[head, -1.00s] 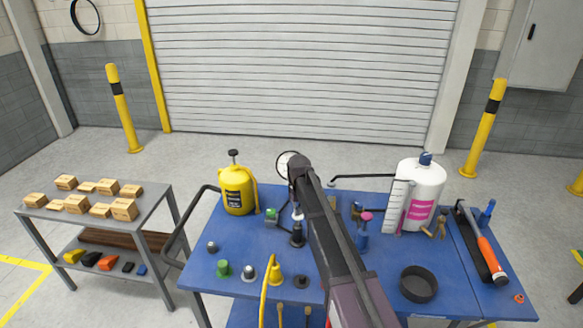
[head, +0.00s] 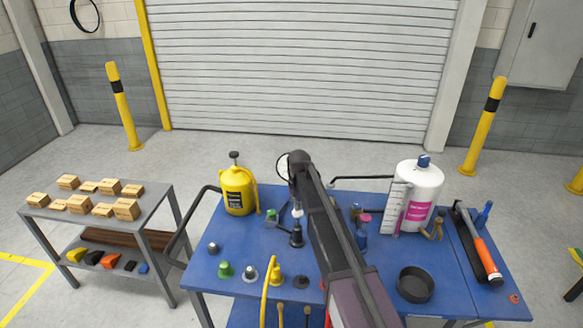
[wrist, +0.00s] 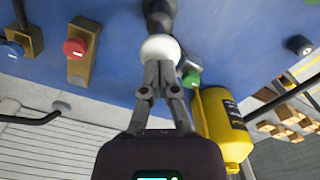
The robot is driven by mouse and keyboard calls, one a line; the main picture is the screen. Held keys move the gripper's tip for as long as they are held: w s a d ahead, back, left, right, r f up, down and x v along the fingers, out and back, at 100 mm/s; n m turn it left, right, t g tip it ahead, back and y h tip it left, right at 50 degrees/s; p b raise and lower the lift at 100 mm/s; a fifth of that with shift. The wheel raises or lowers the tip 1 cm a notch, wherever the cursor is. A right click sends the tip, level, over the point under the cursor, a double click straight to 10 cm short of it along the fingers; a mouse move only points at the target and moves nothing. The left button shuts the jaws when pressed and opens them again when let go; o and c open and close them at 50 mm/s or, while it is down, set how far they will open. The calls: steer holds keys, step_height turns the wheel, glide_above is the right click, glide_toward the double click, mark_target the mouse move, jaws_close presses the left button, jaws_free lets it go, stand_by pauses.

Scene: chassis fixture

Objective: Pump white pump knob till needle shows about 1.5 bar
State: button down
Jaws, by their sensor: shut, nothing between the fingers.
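The white pump knob (wrist: 160,48) sits on top of a dark pump post in the wrist view. In the head view the knob (head: 297,210) is small, above the dark post (head: 296,236) on the blue table. My gripper (wrist: 159,68) has its fingers together, with the tips at the knob's near edge; I cannot tell whether they touch it. In the head view my gripper (head: 295,193) is just above the knob. A round white gauge (head: 283,166) is partly hidden behind my arm; its needle cannot be read.
A yellow sprayer bottle (head: 238,188) stands left of the pump. A large white bottle (head: 421,187) stands at the right. Green (head: 225,269) and yellow (head: 276,275) fittings sit in front. In the wrist view a red knob (wrist: 75,48) is to the left.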

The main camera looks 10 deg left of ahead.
steer(key=shift+r+p, duration=2.75)
steer(key=shift+r, duration=0.15)
steer(key=s+d+f+m+b, duration=0.2)
steer(key=s+d+f+b, duration=0.3)
steer(key=s+d, duration=0.6)
steer(key=s+d+f+m+b, duration=0.3)
steer(key=s+d+f+b, duration=0.1)
steer(key=s+d, duration=0.8)
steer(key=s+b, duration=0.1)
steer(key=s, duration=0.2)
steer(key=shift+f+m, duration=0.3)
steer(key=shift+f, duration=0.1)
